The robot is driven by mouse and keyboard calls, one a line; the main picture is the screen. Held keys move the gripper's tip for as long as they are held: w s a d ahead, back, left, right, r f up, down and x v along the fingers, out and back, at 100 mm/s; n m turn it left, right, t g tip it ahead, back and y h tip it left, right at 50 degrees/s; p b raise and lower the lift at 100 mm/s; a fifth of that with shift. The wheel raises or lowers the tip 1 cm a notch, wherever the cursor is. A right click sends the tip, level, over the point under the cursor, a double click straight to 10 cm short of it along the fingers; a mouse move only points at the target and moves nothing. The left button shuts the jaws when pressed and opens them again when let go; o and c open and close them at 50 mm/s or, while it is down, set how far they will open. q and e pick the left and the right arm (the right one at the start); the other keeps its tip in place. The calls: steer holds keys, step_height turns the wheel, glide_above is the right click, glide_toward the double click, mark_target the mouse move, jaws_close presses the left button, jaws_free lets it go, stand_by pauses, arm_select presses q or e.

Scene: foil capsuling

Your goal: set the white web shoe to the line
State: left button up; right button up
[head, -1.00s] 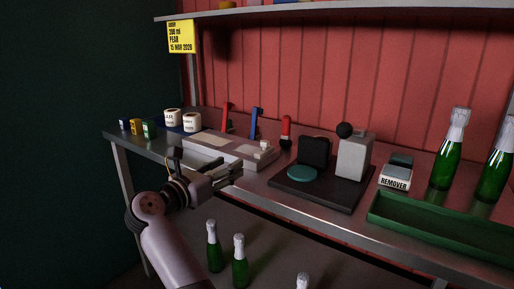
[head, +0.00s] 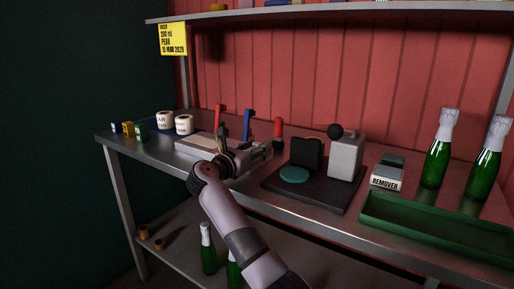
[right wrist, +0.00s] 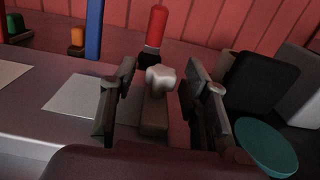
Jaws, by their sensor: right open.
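The white web shoe, as I take it, is a small pale block with a white knob (right wrist: 160,78) at the end of a low grey bench plate (right wrist: 40,115). In the right wrist view it sits between the two fingers of my right gripper (right wrist: 160,82), which is open, with gaps on both sides. A line for the shoe cannot be made out. My left gripper is not in view.
A red-handled tool (right wrist: 156,28) stands just behind the shoe. A dark base (head: 305,192) with a teal disc (head: 294,174) and a grey block (head: 345,158) stands to the right. A remover box (head: 386,175), green tray (head: 430,232) and green bottles (head: 436,160) are farther right.

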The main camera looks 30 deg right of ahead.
steer(key=shift+w+d, duration=0.1)
steer(key=shift+d, duration=0.05)
steer(key=shift+c, duration=0.3)
jaws_close()
stand_by(0.6)
